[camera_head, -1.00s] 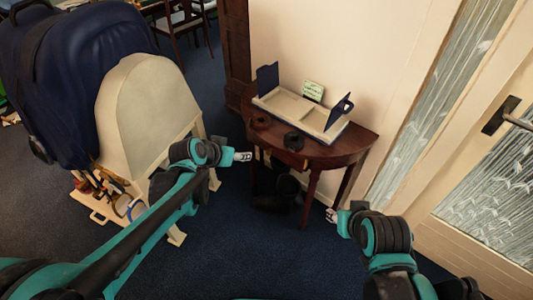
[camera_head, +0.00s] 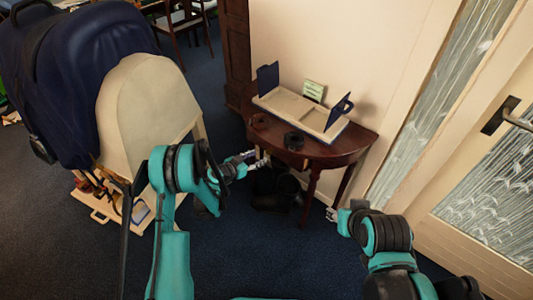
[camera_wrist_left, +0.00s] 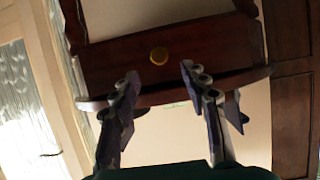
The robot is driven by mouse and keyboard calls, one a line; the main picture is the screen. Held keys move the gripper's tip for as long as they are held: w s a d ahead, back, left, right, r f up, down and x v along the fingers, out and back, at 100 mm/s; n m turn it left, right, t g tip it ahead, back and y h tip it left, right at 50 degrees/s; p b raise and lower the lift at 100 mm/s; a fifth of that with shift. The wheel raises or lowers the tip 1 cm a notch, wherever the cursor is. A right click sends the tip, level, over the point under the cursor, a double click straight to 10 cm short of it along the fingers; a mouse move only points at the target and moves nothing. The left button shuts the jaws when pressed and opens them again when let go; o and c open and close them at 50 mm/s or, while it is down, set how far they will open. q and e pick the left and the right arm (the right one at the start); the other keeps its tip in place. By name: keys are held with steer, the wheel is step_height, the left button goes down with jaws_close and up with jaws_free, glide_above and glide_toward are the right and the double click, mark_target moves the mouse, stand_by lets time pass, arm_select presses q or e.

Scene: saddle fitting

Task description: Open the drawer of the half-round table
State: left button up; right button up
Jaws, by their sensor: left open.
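The dark wooden half-round table (camera_head: 345,150) stands against the wall in the head view. The wrist view shows it upside down, with its drawer front (camera_wrist_left: 210,48) and a round brass knob (camera_wrist_left: 158,55). The drawer looks shut. My left gripper (camera_head: 257,159) is in front of the table's left side. In the left wrist view, its open fingers (camera_wrist_left: 158,78) point at the drawer front, one on each side of the knob in the picture. They look empty and short of the knob. My right gripper (camera_head: 332,214) is low, near the table's right leg; its jaws are too small to read.
A shallow tray with dividers (camera_head: 292,107), a dark ring-like item (camera_head: 294,140) and a green-white card (camera_head: 314,90) are on the tabletop. Dark objects (camera_head: 275,190) lie on the floor under the table. A cream saddle stand (camera_head: 150,110) stands left. A glazed door (camera_head: 490,200) is right.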

mark_target(268, 152)
arm_select(q)
steer(key=b+x, duration=0.2)
steer(key=x, duration=0.4)
steer(key=shift+w+d+f, duration=0.1)
steer(key=shift+w+f, duration=0.05)
steer(key=shift+w+d+f, duration=0.1)
steer(key=shift+w+d, duration=0.2)
steer(key=shift+w, duration=0.05)
jaws_close()
